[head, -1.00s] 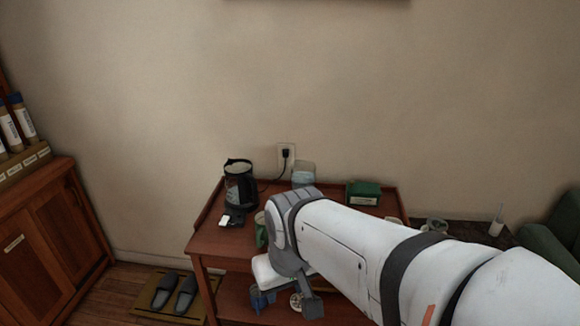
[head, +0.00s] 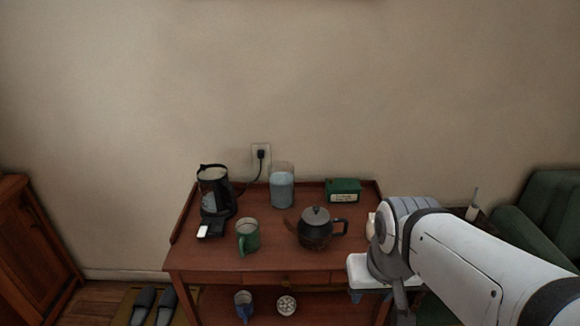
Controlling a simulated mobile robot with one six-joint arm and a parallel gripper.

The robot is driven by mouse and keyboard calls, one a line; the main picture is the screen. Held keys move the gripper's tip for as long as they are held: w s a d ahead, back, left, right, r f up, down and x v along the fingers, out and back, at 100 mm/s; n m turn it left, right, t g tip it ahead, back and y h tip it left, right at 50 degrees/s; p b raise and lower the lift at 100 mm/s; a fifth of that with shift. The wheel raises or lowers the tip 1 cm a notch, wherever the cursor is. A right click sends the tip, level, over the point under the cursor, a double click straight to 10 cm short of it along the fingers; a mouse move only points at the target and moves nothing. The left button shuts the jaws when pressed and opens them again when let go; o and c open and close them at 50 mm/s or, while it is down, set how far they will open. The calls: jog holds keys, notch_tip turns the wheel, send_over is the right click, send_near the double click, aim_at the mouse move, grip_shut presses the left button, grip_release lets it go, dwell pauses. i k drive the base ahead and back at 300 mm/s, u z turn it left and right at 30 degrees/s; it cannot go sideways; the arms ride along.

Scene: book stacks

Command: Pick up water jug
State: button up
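The water jug (head: 282,189) stands upright at the back of the wooden table, near the wall. It is a clear cylinder holding pale blue water, and it is in full view. My gripper (head: 357,293) is low at the table's front right, to the right of and nearer than the jug, apart from it. Its fingers are small and mostly hidden by my wrist, so I cannot tell whether they are open or shut.
A blue mug (head: 243,305) sits on the lower shelf. A green armchair (head: 545,225) is at right.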

aim_at(281, 173)
jog(key=u, duration=0.05)
jog(key=i, duration=1)
jog(key=z, duration=0.05)
